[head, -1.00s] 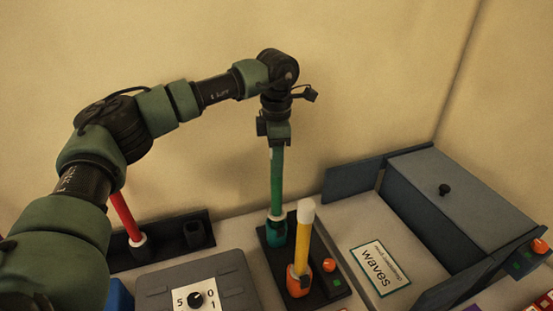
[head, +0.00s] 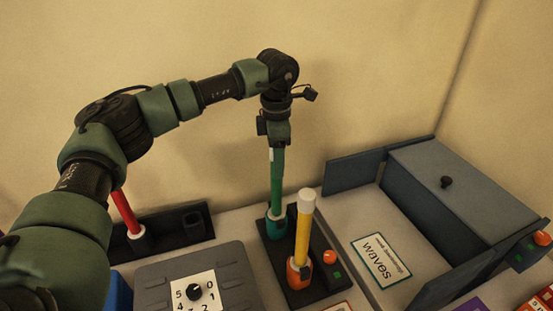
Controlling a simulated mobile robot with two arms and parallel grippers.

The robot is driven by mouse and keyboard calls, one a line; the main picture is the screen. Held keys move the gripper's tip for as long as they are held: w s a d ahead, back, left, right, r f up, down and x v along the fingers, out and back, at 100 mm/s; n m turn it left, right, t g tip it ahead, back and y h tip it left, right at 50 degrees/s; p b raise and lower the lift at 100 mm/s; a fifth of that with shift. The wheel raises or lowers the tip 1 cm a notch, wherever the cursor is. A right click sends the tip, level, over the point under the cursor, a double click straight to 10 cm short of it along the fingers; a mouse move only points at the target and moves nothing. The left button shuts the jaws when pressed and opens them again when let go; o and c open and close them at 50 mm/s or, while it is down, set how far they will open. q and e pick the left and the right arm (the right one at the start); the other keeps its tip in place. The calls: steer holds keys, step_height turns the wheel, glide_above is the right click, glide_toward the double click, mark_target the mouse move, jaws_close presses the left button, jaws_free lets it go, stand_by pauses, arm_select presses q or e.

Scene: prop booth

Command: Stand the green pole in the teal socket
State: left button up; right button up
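The green pole (head: 277,182) stands upright at the middle of the head view, with its foot inside the teal socket (head: 275,228). My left gripper (head: 277,140) is over the pole's top end and appears shut on it. The fingers hide the top of the pole. The teal socket sits at the back of a dark base plate (head: 318,284). My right gripper is not in view.
A yellow pole (head: 303,235) stands in an orange socket (head: 299,272) just in front. A red pole (head: 125,212) stands in a dark rack (head: 170,232) at left, beside an empty dark socket (head: 193,225). A grey dial box (head: 235,262) and a grey-blue bin (head: 450,185) flank the base plate.

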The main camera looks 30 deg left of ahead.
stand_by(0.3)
arm_select(q)
steer(key=shift+r, duration=0.35)
step_height(320, 180, up, 6)
steer(key=shift+r+b, duration=0.15)
steer(key=shift+b, duration=0.85)
steer(key=shift+r, duration=0.4)
